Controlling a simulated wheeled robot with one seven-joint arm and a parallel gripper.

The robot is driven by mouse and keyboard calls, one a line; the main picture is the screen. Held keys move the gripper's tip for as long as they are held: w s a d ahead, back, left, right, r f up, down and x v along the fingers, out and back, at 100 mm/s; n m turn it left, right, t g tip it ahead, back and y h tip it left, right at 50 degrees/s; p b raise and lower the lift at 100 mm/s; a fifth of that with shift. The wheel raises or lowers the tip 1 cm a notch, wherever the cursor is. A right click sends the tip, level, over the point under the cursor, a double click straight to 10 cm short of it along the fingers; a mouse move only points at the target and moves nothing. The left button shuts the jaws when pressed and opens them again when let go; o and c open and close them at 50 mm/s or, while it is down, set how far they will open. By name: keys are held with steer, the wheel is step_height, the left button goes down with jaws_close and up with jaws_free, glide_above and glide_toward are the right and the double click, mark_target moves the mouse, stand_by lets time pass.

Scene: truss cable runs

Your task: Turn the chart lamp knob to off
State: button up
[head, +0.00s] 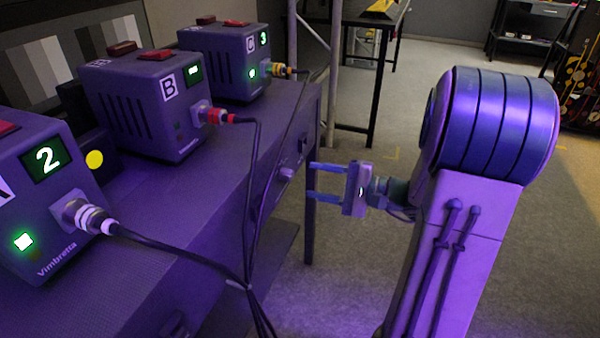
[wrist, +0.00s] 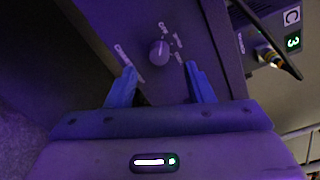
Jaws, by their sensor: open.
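The knob (wrist: 159,50) is a small round dial on a dark panel in the wrist view, with short white labels beside it too blurred to read. In the head view the knob (head: 286,174) shows small on the bench's front face. My gripper (head: 312,182) is open and empty, with its two blue fingers pointing at the bench front. In the wrist view my gripper (wrist: 162,78) has one finger on each side below the knob, and they appear apart from it. I cannot tell which setting the knob points to.
Three boxes stand on the bench (head: 190,225): A (head: 35,205), B (head: 145,105) and C (head: 230,62). Black cables (head: 250,220) run from them and hang down the bench front near the knob. Open floor (head: 350,265) lies right of the bench.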

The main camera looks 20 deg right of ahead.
steer(key=p+v, duration=0.1)
steer(key=v, duration=0.6)
steer(key=shift+s+d, duration=0.25)
steer(key=shift+d, duration=0.05)
steer(key=s+a+r+n+g+h+p, duration=0.6)
steer(key=s+a+r+g+p, duration=0.4)
steer(key=a+r+p, duration=0.6)
steer(key=s+d+r+n+t+h+p, duration=0.1)
steer(key=r+h+p, duration=0.3)
steer(key=r+p, duration=0.4)
steer(key=s+d+r+n+t+h+p, duration=0.1)
steer(key=d+r+n+t+h+p, duration=0.1)
steer(key=r+p, duration=0.6)
steer(key=d+n+h+p, duration=0.1)
steer(key=n+h, duration=0.1)
steer(key=shift+s+d+n+h+p, duration=0.3)
steer(key=shift+s+d+p, duration=0.05)
steer(key=shift+s, duration=0.05)
